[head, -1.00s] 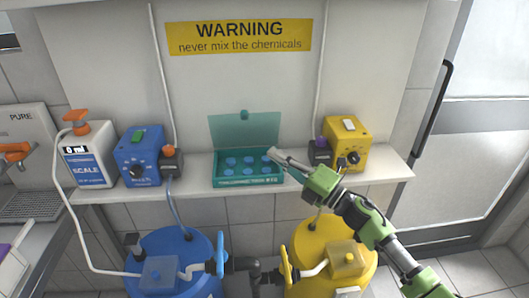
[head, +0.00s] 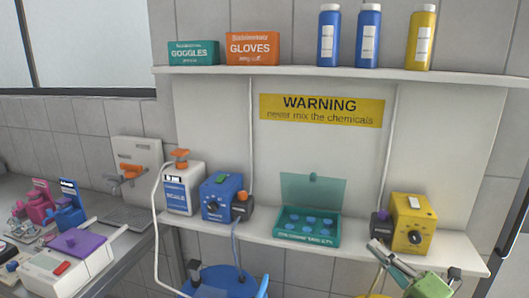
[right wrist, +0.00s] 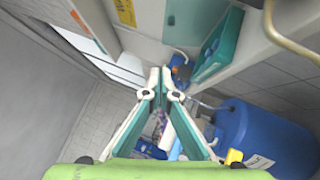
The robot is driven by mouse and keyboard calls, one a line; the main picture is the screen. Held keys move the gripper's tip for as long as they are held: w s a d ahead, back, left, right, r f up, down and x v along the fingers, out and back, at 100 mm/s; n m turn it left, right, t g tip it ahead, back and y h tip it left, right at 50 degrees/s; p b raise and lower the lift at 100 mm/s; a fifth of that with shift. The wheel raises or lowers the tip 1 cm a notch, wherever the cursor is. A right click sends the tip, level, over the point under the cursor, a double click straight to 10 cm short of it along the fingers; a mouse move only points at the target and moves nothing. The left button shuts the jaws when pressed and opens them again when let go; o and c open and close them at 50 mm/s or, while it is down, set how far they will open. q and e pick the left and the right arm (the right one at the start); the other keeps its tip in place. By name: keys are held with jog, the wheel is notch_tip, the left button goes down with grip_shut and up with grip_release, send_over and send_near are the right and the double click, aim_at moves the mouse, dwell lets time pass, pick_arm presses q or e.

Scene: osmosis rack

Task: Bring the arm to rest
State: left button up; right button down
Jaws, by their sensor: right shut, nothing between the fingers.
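My right gripper (head: 376,246) shows at the lower right of the head view, in front of the lower shelf and below the yellow control box (head: 412,222). Its green and grey fingers are shut and hold nothing. The right wrist view shows the fingers (right wrist: 160,72) close together at the tips, with nothing between them. My left gripper is in neither view. The teal tray (head: 300,238) with its lid open and several blue round pieces in it stands on the shelf, left of the gripper and apart from it.
The lower shelf (head: 345,262) also bears a blue control box (head: 222,197) and a white scale bottle (head: 184,187). Blue and yellow bottles stand on the upper shelf (head: 280,73). A blue barrel (head: 215,279) stands below; it also shows in the right wrist view (right wrist: 258,137).

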jog(key=s+d+f+m+g+h, duration=0.1)
jog(key=s+f+m+g+h, duration=0.2)
jog(key=s+f+m+h, duration=0.55)
jog(key=s+d+f+m+g+h, duration=0.1)
jog(key=s+f+m+g+h, duration=0.3)
jog(key=f+m, duration=0.7)
jog(key=s+a+f+m+g+y, duration=0.1)
jog(key=s+a+f+m+g, duration=0.15)
jog(key=s, duration=0.45)
jog(key=s+a+f+m+g, duration=0.1)
jog(key=s+a+f+g, duration=0.15)
jog(key=s, duration=0.55)
jog(key=s+a+f+m+g+y, duration=0.1)
jog(key=s+a+f+m+g, duration=0.15)
jog(key=s, duration=0.45)
jog(key=s+a+f+g, duration=0.1)
jog(key=s+f, duration=0.2)
jog(key=f, duration=2.4)
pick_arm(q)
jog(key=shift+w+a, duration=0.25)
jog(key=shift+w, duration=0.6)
pick_arm(e)
jog(key=s+d+f+g, duration=0.1)
jog(key=s+d+f, duration=0.2)
jog(key=s+f, duration=1.1)
jog(key=s+n, duration=0.1)
jog(key=s, duration=0.1)
jog(key=shift+s+f, duration=0.35)
jog(key=shift+s, duration=0.05)
